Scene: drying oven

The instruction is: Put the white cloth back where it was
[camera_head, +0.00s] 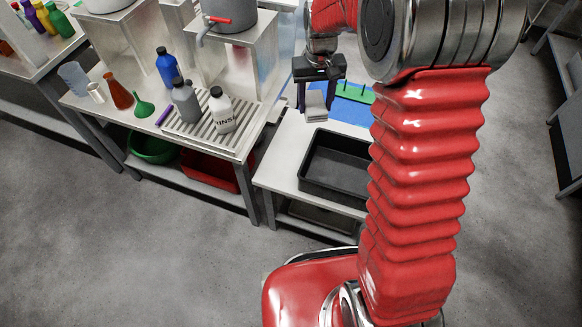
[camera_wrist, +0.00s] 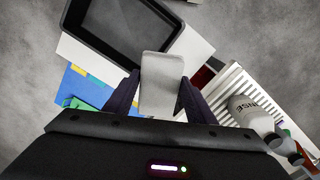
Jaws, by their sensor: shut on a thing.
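The white cloth (camera_wrist: 161,80) is a small folded pale piece between the fingers of my gripper (camera_wrist: 158,95) in the wrist view. In the head view my gripper (camera_head: 320,97) points down and is shut on the cloth (camera_head: 315,104). It holds the cloth above the white low table, between the slatted drainer and the blue mat. A black tray (camera_head: 337,160) stands on this table, nearer the front. It also shows in the wrist view (camera_wrist: 80,28), beyond the cloth. The cloth's upper end is hidden by the gripper.
A slatted drainer (camera_head: 205,138) holds a grey bottle (camera_head: 186,103) and a white rinse bottle (camera_head: 222,113) left of my gripper. A blue mat (camera_head: 350,108) with a green rack (camera_head: 355,93) lies to its right. White tabletop (camera_head: 283,160) beside the tray is bare.

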